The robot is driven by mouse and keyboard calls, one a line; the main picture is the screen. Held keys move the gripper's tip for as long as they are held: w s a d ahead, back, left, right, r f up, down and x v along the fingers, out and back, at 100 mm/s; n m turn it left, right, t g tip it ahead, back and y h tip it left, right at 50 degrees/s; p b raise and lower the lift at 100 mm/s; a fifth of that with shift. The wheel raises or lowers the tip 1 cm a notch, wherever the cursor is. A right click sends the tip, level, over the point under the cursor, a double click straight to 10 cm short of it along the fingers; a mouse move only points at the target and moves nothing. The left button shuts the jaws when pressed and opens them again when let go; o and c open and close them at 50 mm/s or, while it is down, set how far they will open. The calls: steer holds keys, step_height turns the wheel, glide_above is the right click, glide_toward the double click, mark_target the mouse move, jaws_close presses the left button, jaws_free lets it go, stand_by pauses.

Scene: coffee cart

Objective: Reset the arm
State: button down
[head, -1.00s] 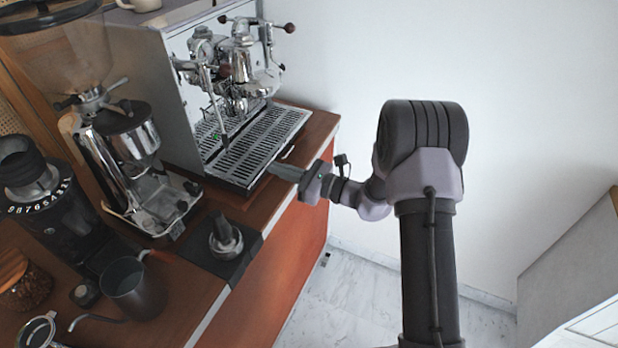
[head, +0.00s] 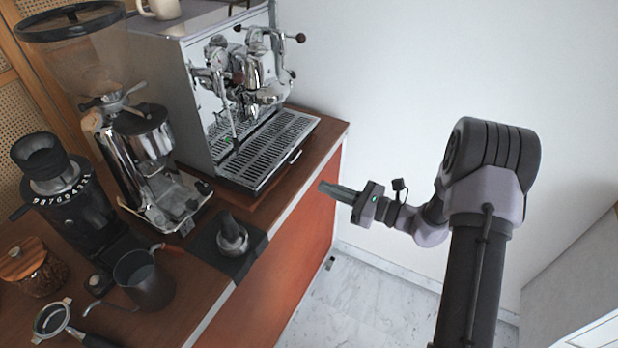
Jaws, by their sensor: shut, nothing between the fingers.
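My gripper (head: 325,187) is shut and empty. It points left, in the air just past the front edge of the counter (head: 318,163), to the right of the espresso machine's drip tray. It looks apart from the machine and the counter. The rest of my arm reaches in from the lower right, with the upper link upright and the wrist bent to the left.
The espresso machine (head: 165,85) stands at the back of the counter.

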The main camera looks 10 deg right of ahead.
steer(key=s+a+r+n+g+h, duration=0.2)
steer(key=s+a+r+n+g, duration=0.35)
steer(key=s, duration=0.25)
steer(key=s+a+r+n+g+h, duration=0.1)
steer(key=s+a+r+n+g, duration=0.3)
steer(key=s+r+n, duration=0.3)
steer(key=s+d+r+n+t+h, duration=0.2)
steer(key=s+d+n+h, duration=0.1)
steer(key=s, duration=0.4)
steer(key=s+d+r+n+t+h, duration=0.1)
steer(key=s+d+n+t+h, duration=0.1)
steer(key=s+d+n+h, duration=0.2)
steer(key=s+n+h, duration=0.1)
steer(key=s+h, duration=0.1)
steer(key=s, duration=0.1)
steer(key=shift+r+t+h, duration=0.3)
steer(key=shift+r+t, duration=0.05)
steer(key=shift+r, duration=0.05)
steer(key=shift+s, duration=0.1)
